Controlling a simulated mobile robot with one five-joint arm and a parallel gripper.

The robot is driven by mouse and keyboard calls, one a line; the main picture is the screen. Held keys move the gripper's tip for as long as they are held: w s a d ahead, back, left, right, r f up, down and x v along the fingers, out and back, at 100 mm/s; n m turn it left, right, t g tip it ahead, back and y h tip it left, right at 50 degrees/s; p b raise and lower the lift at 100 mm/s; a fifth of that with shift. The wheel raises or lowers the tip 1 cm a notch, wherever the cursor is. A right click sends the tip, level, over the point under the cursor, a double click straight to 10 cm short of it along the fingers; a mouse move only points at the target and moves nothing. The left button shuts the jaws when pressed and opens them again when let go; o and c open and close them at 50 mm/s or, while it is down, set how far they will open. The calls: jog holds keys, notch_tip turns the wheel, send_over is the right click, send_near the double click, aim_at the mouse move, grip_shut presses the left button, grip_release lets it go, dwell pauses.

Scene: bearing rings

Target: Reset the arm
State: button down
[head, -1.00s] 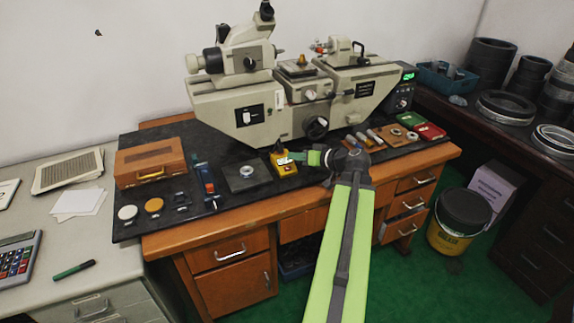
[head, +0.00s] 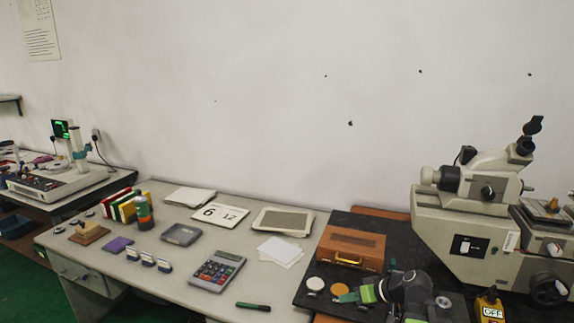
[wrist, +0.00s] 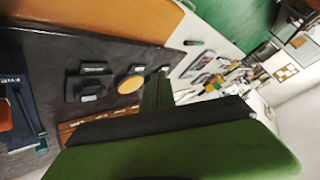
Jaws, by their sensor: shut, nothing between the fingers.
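My gripper (head: 346,298) shows at the bottom right of the head view, in front of the wooden box. Its green fingers are shut with nothing between them. In the wrist view the dark green finger (wrist: 157,92) points up over the black bench mat, close to the wooden box. My arm's grey wrist and green link run down out of the head view at the bottom.
A wooden box (head: 349,246), a white disc (head: 315,284) and a beige measuring machine (head: 470,225) stand on the black mat (head: 342,219). The grey desk at left holds a calculator (head: 217,271), a green pen (head: 253,306), papers (head: 281,251) and several binders (head: 122,206).

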jog(key=s+a+f+g, duration=0.1)
jog(key=a, duration=0.2)
jog(key=s+a+f+g+h, duration=0.1)
jog(key=a, duration=0.2)
jog(key=s+a+f+n+g, duration=0.1)
jog(key=a, duration=0.2)
jog(key=shift+s+a+p, duration=0.2)
jog(key=shift+s+p, duration=0.05)
jog(key=shift+p, duration=0.1)
jog(key=s+d+f+m+g+h, duration=0.3)
jog(key=s+d+m+h, duration=0.1)
jog(key=s+d+h, duration=0.1)
jog(key=shift+s+d+f+m+g+h, duration=0.2)
jog(key=shift+s+f+m+g+h, duration=0.15)
jog(key=shift+s+h, duration=0.45)
jog(key=shift+s, duration=0.2)
